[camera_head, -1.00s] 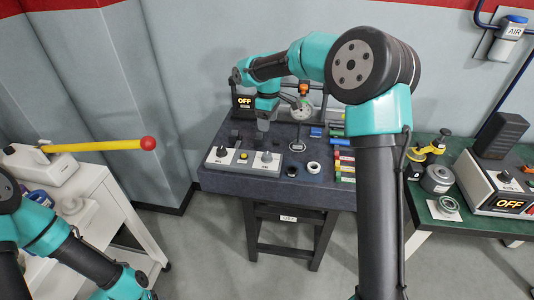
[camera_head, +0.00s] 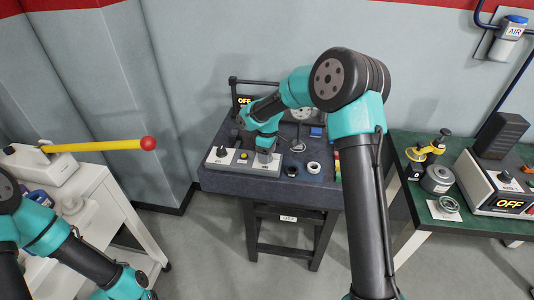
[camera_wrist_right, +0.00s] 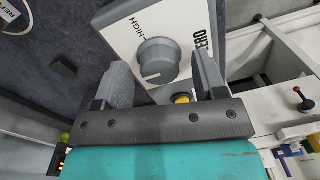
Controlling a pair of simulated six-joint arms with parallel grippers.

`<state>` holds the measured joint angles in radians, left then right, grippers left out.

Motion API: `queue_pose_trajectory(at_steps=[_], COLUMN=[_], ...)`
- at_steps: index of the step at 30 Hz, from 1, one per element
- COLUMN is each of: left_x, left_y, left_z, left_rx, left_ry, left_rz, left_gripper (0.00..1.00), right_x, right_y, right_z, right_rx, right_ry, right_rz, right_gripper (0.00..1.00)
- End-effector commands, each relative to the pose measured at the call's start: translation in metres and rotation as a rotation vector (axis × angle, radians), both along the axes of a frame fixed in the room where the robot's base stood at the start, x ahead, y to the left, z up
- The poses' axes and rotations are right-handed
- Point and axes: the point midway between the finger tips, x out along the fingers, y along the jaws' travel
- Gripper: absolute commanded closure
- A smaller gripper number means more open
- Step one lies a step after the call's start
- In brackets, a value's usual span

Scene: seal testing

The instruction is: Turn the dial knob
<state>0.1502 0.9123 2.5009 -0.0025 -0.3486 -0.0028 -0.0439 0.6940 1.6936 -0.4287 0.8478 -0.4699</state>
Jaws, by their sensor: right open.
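The grey dial knob (camera_wrist_right: 157,61) has a white pointer line and sits on a white panel face (camera_wrist_right: 187,17) marked HIGH and ZERO. In the right wrist view it appears between the two fingers of my right gripper, with visible space on both sides. I cannot tell whether the fingertips are level with the knob. My left arm shows at the lower left, but its gripper is out of view.
A yellow button (camera_wrist_right: 182,98) is close to the knob. A yellow rod with a red ball (camera_head: 148,143) juts in from the left.

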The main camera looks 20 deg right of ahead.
Motion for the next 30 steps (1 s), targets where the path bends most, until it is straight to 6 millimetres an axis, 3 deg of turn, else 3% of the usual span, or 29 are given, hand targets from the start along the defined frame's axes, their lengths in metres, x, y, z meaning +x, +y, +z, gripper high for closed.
queue_pose_trajectory(at_steps=[7,23,30], left_x=[0.0,0.0,0.0], left_y=[0.0,0.0,0.0], left_z=[0.0,0.0,0.0], left_rx=[0.0,0.0,0.0], left_ry=[0.0,0.0,0.0], left_rz=[0.0,0.0,0.0], left_gripper=[0.41,0.41,0.41], right_x=[0.0,-0.0001,-0.0001], right_y=[-0.0001,-0.0002,-0.0002], right_z=[-0.0005,-0.0002,-0.0002], right_rx=[0.0,0.0,0.0], right_ry=[0.0,0.0,0.0], right_rz=[0.0,0.0,-0.015], right_gripper=[0.35,0.84,0.84])
